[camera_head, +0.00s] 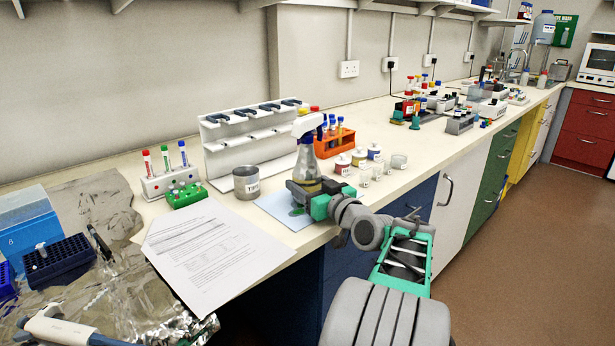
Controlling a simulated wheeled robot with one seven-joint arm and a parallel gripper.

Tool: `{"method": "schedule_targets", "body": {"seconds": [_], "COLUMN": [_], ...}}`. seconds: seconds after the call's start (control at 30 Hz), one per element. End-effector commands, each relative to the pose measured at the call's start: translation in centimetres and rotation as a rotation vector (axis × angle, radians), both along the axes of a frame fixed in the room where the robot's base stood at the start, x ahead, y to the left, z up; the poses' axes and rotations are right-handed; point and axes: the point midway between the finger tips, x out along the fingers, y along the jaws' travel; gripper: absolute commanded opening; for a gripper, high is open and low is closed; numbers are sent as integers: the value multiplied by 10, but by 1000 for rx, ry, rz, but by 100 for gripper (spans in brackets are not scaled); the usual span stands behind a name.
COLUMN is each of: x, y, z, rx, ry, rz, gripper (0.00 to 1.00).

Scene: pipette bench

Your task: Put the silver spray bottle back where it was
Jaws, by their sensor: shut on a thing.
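My gripper (308,187) is at the bench's front part and is shut around the bottle's lower body. The gripper hides the bottle's base, so I cannot tell whether it touches the surface. Below the gripper lies a pale blue sheet (272,205) with a green mark on it, partly hidden by the gripper.
Left of the bottle are a metal cup (246,184), a white pipette stand (225,147) and printed papers (205,250). An orange tube rack (334,146) stands behind it. Several small jars (366,177) stand close on the right. Crumpled foil (110,215) covers the left bench.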

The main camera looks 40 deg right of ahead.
Motion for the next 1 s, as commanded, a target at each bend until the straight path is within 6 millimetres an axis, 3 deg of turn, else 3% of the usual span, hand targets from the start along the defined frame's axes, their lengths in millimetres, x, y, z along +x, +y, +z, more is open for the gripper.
{"method": "schedule_targets", "body": {"seconds": [0.57, 1.0], "x": [0, 0], "y": [0, 0], "z": [0, 6], "rx": [0, -3], "ry": [0, -4], "rz": [0, 0], "gripper": [1, 0]}}
